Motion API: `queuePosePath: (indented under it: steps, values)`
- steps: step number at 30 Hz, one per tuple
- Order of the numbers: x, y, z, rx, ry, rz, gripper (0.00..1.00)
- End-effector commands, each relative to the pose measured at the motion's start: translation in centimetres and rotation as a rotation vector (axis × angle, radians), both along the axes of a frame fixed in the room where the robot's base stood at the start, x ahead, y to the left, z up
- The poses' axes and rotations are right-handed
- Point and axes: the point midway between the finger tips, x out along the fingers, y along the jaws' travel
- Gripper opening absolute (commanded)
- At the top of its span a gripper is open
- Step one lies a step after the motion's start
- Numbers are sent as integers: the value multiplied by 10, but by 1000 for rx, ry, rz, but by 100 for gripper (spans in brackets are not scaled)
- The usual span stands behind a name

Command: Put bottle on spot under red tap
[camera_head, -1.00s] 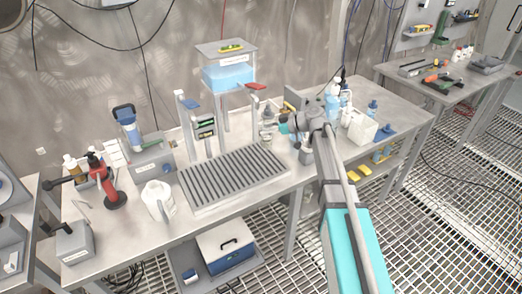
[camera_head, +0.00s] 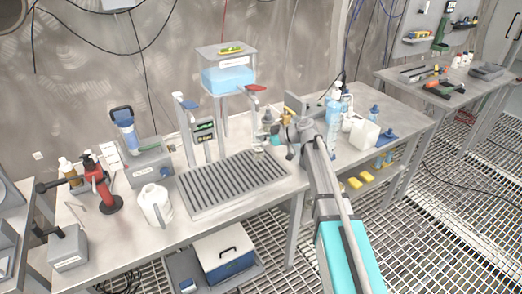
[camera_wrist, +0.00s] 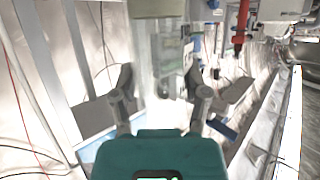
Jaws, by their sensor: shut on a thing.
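A clear, see-through bottle (camera_wrist: 168,65) is between the two fingers of my gripper (camera_wrist: 162,100) in the wrist view, and the gripper is shut on it. In the head view my gripper (camera_head: 284,132) is over the right part of the bench, to the right of the grated drip tray (camera_head: 187,205); I cannot make out the held bottle clearly there. The red tap (camera_head: 256,87) stands above the tray's right back corner, left of and above my gripper. The spot is not clearly visible.
A white jug (camera_head: 154,204) is left of the tray. A tall bottle (camera_head: 333,112) and a white canister (camera_head: 364,135) stand right of my arm.

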Motion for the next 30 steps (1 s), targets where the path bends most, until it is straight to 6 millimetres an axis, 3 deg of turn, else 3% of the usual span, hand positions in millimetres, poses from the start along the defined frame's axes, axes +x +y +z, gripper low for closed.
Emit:
queuePosePath:
  steps: [10,29,30]
  values:
    - [0,3,-31,0,0,0,9]
    - [0,3,-38,0,0,0,9]
    - [0,3,-37,0,0,0,63]
